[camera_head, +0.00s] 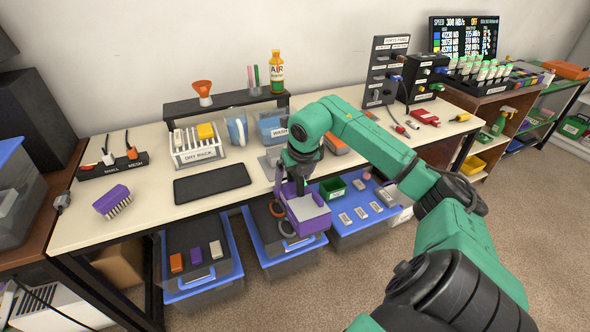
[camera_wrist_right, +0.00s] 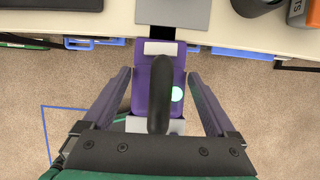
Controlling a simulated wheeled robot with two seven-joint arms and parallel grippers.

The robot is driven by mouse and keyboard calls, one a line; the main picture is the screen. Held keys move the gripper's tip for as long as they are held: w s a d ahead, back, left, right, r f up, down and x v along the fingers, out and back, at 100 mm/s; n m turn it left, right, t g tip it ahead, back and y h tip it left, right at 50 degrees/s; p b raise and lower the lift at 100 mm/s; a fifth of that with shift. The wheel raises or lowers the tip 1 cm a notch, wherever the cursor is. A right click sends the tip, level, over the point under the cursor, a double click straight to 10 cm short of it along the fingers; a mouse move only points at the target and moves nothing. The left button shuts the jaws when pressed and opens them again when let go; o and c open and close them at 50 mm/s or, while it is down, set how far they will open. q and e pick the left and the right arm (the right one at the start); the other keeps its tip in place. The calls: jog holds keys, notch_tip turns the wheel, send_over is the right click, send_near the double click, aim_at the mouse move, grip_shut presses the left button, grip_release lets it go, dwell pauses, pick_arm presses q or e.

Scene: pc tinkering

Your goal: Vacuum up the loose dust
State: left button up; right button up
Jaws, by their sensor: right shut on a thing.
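My right gripper (camera_head: 297,183) is shut on a purple handheld device with a pale grey part, seemingly the vacuum (camera_head: 308,212). It is held at the table's front edge, above the blue-rimmed bins. In the right wrist view, the vacuum's purple body (camera_wrist_right: 178,76) and black handle lie between the fingers of the gripper (camera_wrist_right: 158,80). A pale green round spot shows on its side. Its front end points toward a grey plate (camera_wrist_right: 172,12) on the table edge. I cannot make out any loose dust. My left gripper is not in view.
On the table (camera_head: 135,215) are a purple brush (camera_head: 112,201), a black mat (camera_head: 212,183), a dry rack (camera_head: 196,152), a wash tub (camera_head: 272,127) and a ports panel (camera_head: 385,72). Blue-rimmed bins (camera_head: 203,292) stand below the front edge.

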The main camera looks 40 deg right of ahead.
jog(key=shift+s+f+b, duration=0.3)
jog(key=shift+f+b, duration=0.1)
jog(key=shift+b, duration=0.55)
jog(key=shift+s+a, duration=0.1)
jog(key=shift+s, duration=0.2)
jog(key=shift+s+a+r, duration=0.1)
jog(key=shift+s+r, duration=0.05)
jog(key=shift+r, duration=0.3)
jog(key=shift+w+d+r+p, duration=0.1)
jog(key=shift+w+d+p, duration=0.1)
jog(key=shift+w+p, duration=0.75)
jog(key=shift+d+p, duration=0.15)
jog(key=shift+p, duration=0.55)
jog(key=shift+s+f+b, duration=0.35)
jog(key=shift+f+b, duration=0.35)
jog(key=shift+b, duration=0.45)
jog(key=shift+s+a+b, duration=0.3)
jog(key=shift+s+b, duration=0.15)
jog(key=shift+b, duration=0.15)
jog(key=shift+s+a+r, duration=0.15)
